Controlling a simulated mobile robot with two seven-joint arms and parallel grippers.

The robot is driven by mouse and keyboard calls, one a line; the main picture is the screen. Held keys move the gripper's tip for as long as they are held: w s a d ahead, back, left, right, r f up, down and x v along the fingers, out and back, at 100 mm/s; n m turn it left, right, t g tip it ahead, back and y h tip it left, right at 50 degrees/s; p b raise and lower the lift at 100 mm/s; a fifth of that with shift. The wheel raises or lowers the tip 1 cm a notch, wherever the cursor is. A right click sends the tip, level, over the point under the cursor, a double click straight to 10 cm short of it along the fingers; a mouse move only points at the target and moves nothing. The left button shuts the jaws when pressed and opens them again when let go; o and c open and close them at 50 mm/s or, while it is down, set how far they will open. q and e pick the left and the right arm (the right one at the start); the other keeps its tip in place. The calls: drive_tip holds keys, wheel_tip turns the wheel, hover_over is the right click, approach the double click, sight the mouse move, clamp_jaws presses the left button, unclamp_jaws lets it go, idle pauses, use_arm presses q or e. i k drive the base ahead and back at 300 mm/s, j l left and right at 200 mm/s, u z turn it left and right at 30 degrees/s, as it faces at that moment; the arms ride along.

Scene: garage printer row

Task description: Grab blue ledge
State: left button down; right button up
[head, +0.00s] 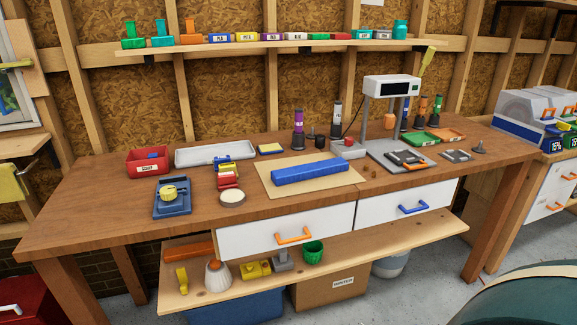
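A long blue bar (311,172), the thing here that best fits the blue ledge, lies flat on a tan mat (272,195) near the middle of the wooden workbench (120,215). It runs roughly left to right with its right end slightly farther back, and nothing covers it. Neither of my grippers shows in the head view.
Red bin (135,168), white tray (215,151) and blue device (172,200) stand left of the mat. Bottles, and a white-headed stand (391,86), stand behind and right. Drawers with an orange handle (293,236) and blue handle (413,208) sit below, above a lower shelf (345,251).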

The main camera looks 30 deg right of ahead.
sight(285, 176)
drive_tip(key=i+l+z, duration=0.15)
drive_tip(key=l, duration=0.35)
drive_tip(key=l+z, duration=0.2)
drive_tip(key=l, duration=0.25)
drive_tip(key=i+l+z, duration=0.15)
drive_tip(key=l, duration=0.3)
